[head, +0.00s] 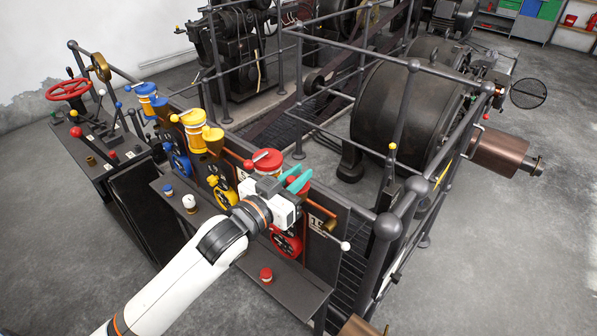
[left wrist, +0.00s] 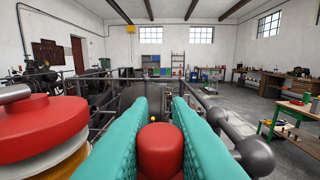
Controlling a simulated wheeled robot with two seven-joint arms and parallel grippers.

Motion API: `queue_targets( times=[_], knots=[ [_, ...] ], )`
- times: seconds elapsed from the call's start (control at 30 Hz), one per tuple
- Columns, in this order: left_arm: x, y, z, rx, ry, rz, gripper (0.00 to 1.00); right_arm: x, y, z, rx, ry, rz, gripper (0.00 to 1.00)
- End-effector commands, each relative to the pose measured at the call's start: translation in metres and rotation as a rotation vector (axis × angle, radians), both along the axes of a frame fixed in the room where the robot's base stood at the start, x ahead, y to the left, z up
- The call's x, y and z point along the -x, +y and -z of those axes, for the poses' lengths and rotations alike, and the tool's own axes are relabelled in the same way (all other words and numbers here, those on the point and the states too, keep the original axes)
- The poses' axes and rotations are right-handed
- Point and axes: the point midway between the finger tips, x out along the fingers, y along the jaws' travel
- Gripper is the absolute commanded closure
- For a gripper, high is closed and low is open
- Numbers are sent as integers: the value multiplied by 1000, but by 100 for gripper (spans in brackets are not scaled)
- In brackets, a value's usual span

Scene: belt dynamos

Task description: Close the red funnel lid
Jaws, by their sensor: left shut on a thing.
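My left gripper (head: 297,181) reaches the red oiler from the front left, with teal fingers. It is shut on a red rounded piece, which looks like the red funnel lid (head: 300,187). In the left wrist view, this lid (left wrist: 160,150) sits between the two fingertips (left wrist: 160,135). The funnel under it is hidden, so I cannot tell how far the lid is closed. The bigger red-topped jar (head: 265,161) stands just left of the gripper and also shows in the left wrist view (left wrist: 40,125). My right gripper is not in view.
Yellow (head: 190,125) and blue (head: 147,92) oilers stand farther left along the panel. A white-knobbed lever (head: 345,246) sticks out at the right. Dark railings (head: 405,95) rise behind. A red cap (head: 266,275) stands on the lower shelf.

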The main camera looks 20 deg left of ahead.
Motion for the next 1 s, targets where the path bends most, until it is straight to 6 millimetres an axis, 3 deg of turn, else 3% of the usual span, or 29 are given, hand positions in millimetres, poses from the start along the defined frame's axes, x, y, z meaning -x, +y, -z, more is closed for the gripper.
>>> queue_targets(
  times=[0.63,0.67,0.8,1.0],
  knots=[
    [-1,2,-1,1,-3,52,100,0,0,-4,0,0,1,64],
    [-1,2,-1,1,-3,52,81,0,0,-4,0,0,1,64],
    [-1,2,-1,1,-2,52,61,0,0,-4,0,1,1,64],
    [-1,1,0,0,0,53,61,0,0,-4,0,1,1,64]
  ],
)
